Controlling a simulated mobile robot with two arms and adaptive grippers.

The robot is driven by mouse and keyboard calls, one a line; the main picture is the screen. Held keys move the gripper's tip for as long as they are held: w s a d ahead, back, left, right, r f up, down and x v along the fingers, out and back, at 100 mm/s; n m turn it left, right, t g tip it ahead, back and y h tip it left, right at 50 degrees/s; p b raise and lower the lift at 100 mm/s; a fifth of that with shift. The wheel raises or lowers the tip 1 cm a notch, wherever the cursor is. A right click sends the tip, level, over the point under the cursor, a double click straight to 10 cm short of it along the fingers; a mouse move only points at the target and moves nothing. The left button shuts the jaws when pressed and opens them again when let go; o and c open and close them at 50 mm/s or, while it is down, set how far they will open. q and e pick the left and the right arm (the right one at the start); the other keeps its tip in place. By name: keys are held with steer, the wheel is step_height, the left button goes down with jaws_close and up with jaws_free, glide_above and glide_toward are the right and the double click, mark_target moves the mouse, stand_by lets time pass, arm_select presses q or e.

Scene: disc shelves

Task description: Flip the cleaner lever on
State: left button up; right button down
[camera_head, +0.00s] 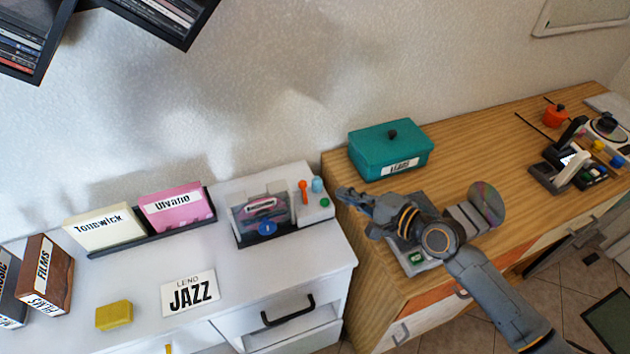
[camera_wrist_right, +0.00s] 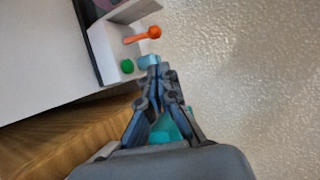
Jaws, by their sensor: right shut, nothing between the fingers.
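The cleaner (camera_head: 280,205) is a white box with a clear-lidded front bay, at the right end of the white cabinet top. Its orange lever (camera_head: 303,186) stands on the right part, beside a light blue cylinder (camera_head: 318,184). A green button (camera_head: 325,202) is in front. In the right wrist view the orange lever (camera_wrist_right: 143,36) lies at the top, with the green button (camera_wrist_right: 127,66) lower left. My right gripper (camera_head: 342,194) is shut and empty, just right of the cleaner. Its tips (camera_wrist_right: 155,68) appear close to the cylinder, apart from the lever; contact with the cylinder is unclear.
A teal lidded box (camera_head: 372,160) stands on the wooden cabinet behind my right arm. A rack with cream (camera_head: 104,228) and pink (camera_head: 177,208) cases is left of the cleaner. A JAZZ sign (camera_head: 190,293) and yellow block (camera_head: 114,315) lie in front.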

mark_target(304, 192)
steer(key=p+x, duration=0.1)
steer(key=x, duration=0.9)
steer(key=shift+f, duration=0.1)
stand_by(0.3)
